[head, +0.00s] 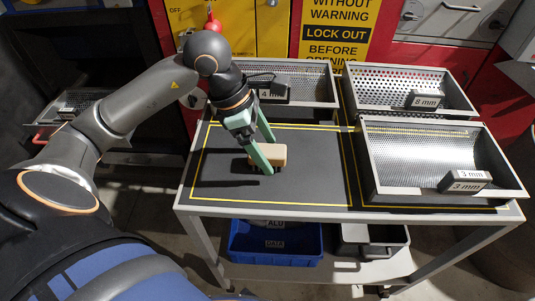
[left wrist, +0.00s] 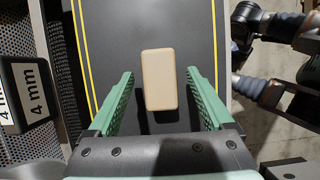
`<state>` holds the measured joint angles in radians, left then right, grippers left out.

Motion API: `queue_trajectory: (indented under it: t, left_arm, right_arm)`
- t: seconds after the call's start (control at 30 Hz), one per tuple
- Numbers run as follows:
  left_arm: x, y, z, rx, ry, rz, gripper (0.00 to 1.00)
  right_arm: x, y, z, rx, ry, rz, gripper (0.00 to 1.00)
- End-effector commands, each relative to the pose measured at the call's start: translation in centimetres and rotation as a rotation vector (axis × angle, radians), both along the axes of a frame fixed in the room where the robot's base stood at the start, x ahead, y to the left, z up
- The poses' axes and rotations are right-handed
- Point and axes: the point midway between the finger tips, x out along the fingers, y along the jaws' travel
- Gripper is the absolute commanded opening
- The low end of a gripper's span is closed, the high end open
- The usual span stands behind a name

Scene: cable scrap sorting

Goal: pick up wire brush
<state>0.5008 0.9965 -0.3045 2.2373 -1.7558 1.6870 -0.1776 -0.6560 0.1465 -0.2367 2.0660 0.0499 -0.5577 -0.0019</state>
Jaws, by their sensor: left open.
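The wire brush (head: 270,154) shows as a tan, block-shaped back on the dark mat of the table, inside the yellow outline. In the left wrist view the brush (left wrist: 160,78) lies lengthwise between the two green fingers, with a gap on each side. Its underside is hidden. My left gripper (head: 268,154) is open and reaches down over the brush from above; its fingertips flank the block in the head view. The left wrist view shows the same open gripper (left wrist: 160,90) with nothing held. My right gripper is not in view.
Metal trays labelled 4 mm (head: 310,110), 8 mm (head: 425,108) and 3 mm (head: 410,190) stand behind and right of the mat (head: 310,190). A blue bin (head: 240,247) is on the lower shelf. The mat around the brush is clear.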

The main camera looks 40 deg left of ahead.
Motion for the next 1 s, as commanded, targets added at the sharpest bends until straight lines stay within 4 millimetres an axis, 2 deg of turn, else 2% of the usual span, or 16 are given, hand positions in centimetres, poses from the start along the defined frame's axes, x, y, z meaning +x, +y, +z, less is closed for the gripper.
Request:
queue_trajectory:
  t: [0.1,0.33,1.0]
  left_arm:
    - [0.15,-0.29,-0.83,0.0,0.001,0.0,0.85]
    - [0.21,-0.29,-0.86,0.0,-0.001,0.0,0.84]
    - [0.19,-0.28,-0.82,0.001,-0.001,-0.001,0.09]
  right_arm:
    - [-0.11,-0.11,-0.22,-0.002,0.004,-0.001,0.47]
    - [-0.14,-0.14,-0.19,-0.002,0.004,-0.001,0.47]
    - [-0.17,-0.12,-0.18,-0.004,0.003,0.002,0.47]
